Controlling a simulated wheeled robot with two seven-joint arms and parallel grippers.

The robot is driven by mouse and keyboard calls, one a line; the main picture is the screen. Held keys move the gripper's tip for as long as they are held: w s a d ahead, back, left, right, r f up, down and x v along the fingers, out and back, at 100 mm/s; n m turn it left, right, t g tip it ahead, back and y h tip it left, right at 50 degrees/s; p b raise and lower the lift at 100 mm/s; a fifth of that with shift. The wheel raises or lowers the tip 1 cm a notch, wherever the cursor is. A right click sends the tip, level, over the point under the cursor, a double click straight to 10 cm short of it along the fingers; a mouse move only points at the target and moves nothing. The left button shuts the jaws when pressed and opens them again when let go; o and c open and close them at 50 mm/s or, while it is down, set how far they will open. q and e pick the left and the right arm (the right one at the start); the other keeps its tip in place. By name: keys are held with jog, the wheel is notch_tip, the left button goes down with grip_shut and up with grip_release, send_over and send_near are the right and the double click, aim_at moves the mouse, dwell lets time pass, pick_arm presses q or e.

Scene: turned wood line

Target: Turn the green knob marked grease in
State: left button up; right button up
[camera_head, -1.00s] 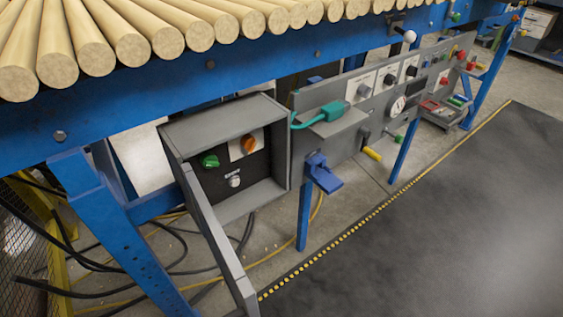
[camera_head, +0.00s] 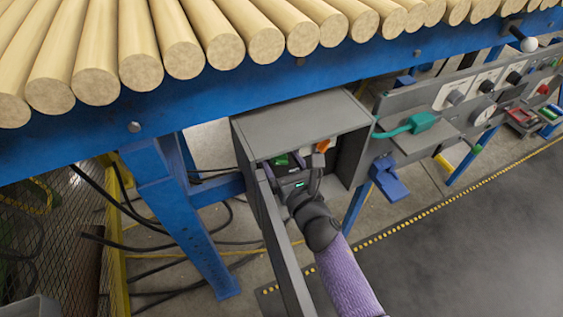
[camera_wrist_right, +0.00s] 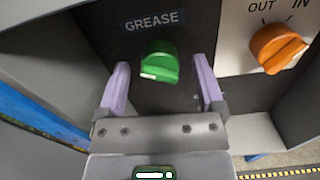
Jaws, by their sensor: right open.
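The green knob (camera_wrist_right: 159,62) sits on a dark panel under a label reading GREASE (camera_wrist_right: 155,21) in the right wrist view. In the head view the green knob (camera_head: 281,160) shows only in part, inside the open grey box. My right gripper (camera_head: 290,172) reaches into the box. In the right wrist view its two pale purple fingers (camera_wrist_right: 162,82) are open, one on each side of the knob's lower part, with visible gaps to it. Nothing is between the fingertips but the knob region. My left gripper is not in view.
An orange knob (camera_wrist_right: 277,48) marked OUT and IN is right of the green one. The grey box (camera_head: 305,115) has side walls and an open door (camera_head: 285,250) beside my right arm. A teal handle (camera_head: 420,122) and blue lever (camera_head: 385,178) are outside, right of the box.

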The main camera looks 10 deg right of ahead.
jog(key=shift+w, duration=0.25)
jog(key=shift+c, duration=0.3)
jog(key=c, duration=0.7)
grip_shut()
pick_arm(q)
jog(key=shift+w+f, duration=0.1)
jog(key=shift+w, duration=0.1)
